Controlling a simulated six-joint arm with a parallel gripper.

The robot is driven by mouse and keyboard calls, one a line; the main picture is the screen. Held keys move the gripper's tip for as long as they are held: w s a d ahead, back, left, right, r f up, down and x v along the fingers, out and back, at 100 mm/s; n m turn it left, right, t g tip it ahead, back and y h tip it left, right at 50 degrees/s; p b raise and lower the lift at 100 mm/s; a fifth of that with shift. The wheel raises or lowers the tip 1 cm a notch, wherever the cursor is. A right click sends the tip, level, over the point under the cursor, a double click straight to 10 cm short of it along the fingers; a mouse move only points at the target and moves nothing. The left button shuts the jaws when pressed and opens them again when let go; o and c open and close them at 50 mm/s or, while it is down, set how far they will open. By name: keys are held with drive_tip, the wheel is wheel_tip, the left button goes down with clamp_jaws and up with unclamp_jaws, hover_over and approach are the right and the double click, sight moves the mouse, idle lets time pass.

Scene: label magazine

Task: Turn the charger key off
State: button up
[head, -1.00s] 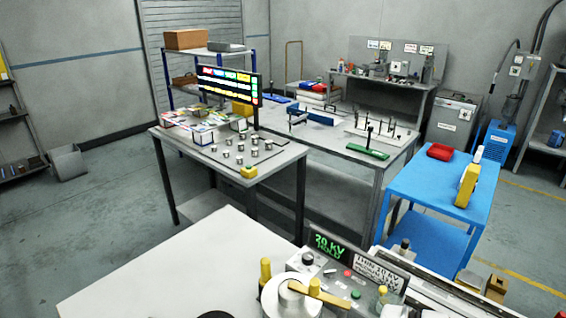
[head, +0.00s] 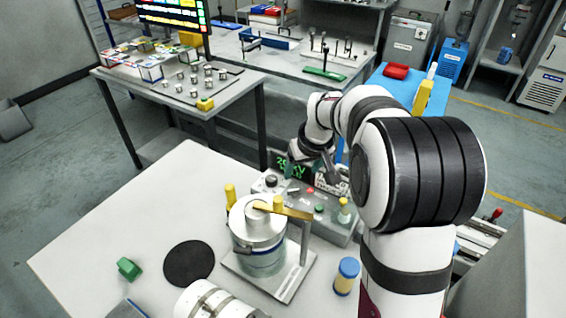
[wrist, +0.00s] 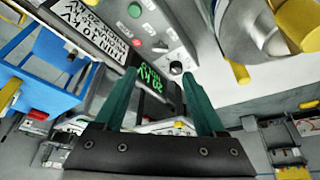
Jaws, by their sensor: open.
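The charger (head: 300,208) is a grey box with a sloped panel on the white bench. Its green display (wrist: 152,80) reads about 20 kV. A small silver piece (wrist: 160,46), which looks like the key, sits on the panel between the black knob (wrist: 176,68) and the red button (wrist: 148,30). Its turn position is too small to tell. My gripper (wrist: 163,76) has teal fingers, spread and empty. In the head view my gripper (head: 308,165) is by the display at the panel's back edge, and my arm hides part of the charger's right side.
A metal canister (head: 258,252) with a yellow bar (head: 285,211) across its top stands close in front of the charger.

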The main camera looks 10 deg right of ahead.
sight(293, 190)
drive_tip(key=x, duration=1.2)
drive_tip(key=shift+a+f, duration=0.1)
drive_tip(key=shift+f, duration=0.15)
clamp_jaws()
